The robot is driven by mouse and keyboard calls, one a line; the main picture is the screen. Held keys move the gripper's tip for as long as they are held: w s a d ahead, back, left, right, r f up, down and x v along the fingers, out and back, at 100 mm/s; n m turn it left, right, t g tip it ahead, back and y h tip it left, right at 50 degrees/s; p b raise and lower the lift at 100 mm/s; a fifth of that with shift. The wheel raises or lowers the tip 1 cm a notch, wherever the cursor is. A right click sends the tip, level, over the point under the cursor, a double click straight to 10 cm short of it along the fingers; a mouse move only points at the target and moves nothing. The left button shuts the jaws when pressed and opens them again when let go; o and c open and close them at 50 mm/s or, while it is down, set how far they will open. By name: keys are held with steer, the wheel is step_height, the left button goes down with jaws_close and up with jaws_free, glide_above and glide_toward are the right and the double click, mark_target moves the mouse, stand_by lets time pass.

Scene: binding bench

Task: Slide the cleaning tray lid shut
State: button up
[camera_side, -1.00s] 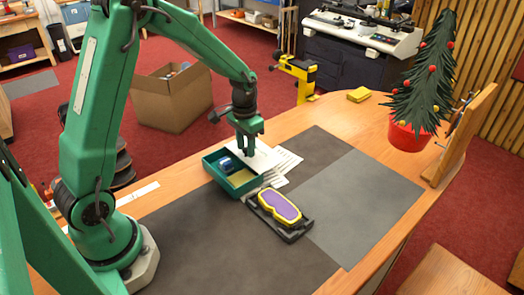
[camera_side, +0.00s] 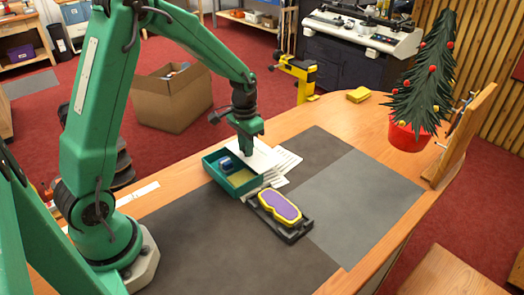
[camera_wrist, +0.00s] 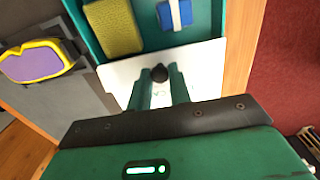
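The teal cleaning tray (camera_side: 219,183) stands open on the bench, with a yellow sponge (camera_wrist: 119,27) and a blue-and-white item (camera_wrist: 175,14) inside. Its white lid (camera_side: 266,157) extends out from the tray's far side, leaving the inside largely uncovered. In the wrist view the lid (camera_wrist: 118,82) lies under my fingers and carries a small black knob (camera_wrist: 160,73). My gripper (camera_wrist: 159,78) points down over the lid, its two green fingers close on either side of the knob and apparently touching it. In the side view my gripper (camera_side: 251,154) hides the knob.
Yellow goggles with a purple lens (camera_side: 279,206) lie on a dark holder (camera_side: 293,235) in front of the tray. White sheets (camera_side: 286,166) lie beside the lid. The grey mat (camera_side: 360,205) is clear.

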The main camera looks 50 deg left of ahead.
steer(key=shift+s, duration=4.2)
steer(key=o, duration=0.4)
steer(key=shift+o, duration=0.2)
steer(key=shift+r, duration=0.1)
steer(key=shift+r, duration=2.95)
steer(key=shift+r, duration=0.15)
steer(key=shift+r, duration=1.85)
